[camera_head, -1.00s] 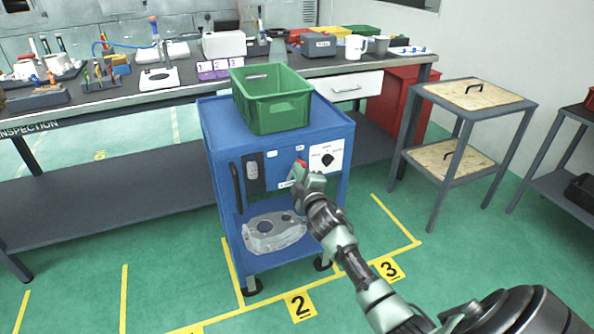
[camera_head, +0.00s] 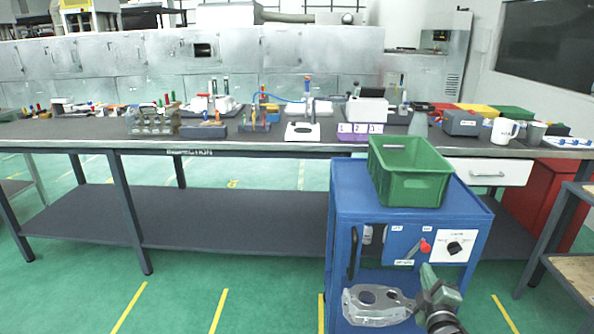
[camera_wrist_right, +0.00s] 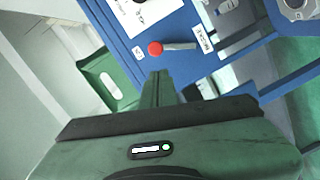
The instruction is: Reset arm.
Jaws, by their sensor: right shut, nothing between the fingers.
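My right gripper (camera_head: 428,270) is shut and empty, in front of the blue cart's (camera_head: 345,215) control panel. In the right wrist view its closed fingers (camera_wrist_right: 160,80) point towards the panel, and the tips appear just short of a red-knobbed lever (camera_wrist_right: 155,48). The lever (camera_head: 425,247) also shows in the head view, just above the gripper; whether they touch cannot be told. My left gripper is not in view.
A green bin (camera_head: 410,190) stands on the cart top, and a grey casting (camera_head: 375,305) lies on its lower shelf. A black dial (camera_head: 455,248) sits right of the lever. Behind is a long workbench (camera_head: 250,147) with tools. Green floor is clear at left.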

